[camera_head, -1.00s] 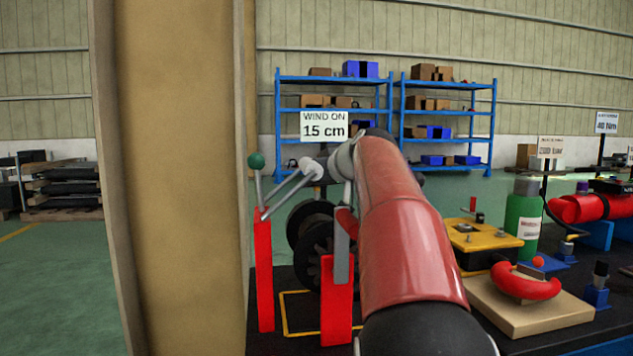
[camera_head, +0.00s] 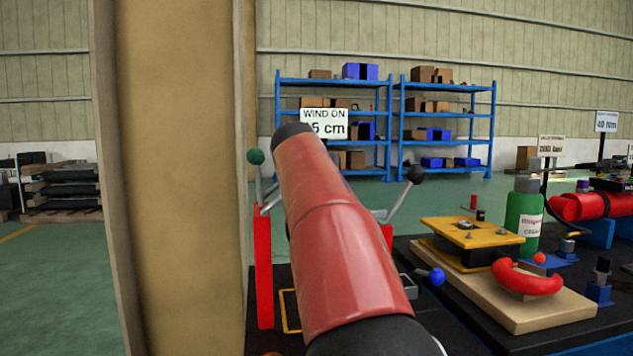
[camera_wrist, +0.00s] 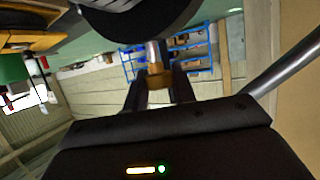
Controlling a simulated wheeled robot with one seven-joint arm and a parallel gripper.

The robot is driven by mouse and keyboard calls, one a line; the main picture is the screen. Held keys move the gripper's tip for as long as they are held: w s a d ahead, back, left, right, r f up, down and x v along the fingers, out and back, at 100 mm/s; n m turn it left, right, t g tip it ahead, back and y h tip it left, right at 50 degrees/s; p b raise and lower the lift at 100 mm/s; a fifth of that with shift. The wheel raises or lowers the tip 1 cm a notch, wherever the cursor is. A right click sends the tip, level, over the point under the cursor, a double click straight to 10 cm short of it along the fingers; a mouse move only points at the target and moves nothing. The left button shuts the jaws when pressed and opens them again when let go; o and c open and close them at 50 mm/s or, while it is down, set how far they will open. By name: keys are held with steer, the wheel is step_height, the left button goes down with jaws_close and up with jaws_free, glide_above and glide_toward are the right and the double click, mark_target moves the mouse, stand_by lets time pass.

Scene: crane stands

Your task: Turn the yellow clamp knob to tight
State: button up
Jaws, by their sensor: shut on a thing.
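In the wrist view, my gripper (camera_wrist: 159,88) is shut on a small yellow-brown piece, which appears to be the yellow clamp knob (camera_wrist: 157,80). A short light metallic shaft runs from it toward a large dark round part (camera_wrist: 150,22). The knob's turn position cannot be read. In the head view, my red arm covers the gripper, the knob and most of the winch stand. One red post (camera_head: 263,270) of that stand shows to the left of the arm.
A lever with a green ball (camera_head: 256,157) stands left of my arm. A black-ball lever (camera_head: 416,174) and a blue-ball handle (camera_head: 436,276) stand right of it. A yellow-topped block (camera_head: 472,233), a red curved handle (camera_head: 527,279) and a green bottle (camera_head: 523,218) crowd the right.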

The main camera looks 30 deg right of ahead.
steer(key=shift+m+g+h, duration=0.4)
steer(key=shift+m, duration=0.1)
steer(key=shift+f, duration=0.1)
steer(key=o, duration=1)
steer(key=b+v, duration=0.2)
steer(key=v, duration=0.6)
steer(key=shift+c, duration=0.2)
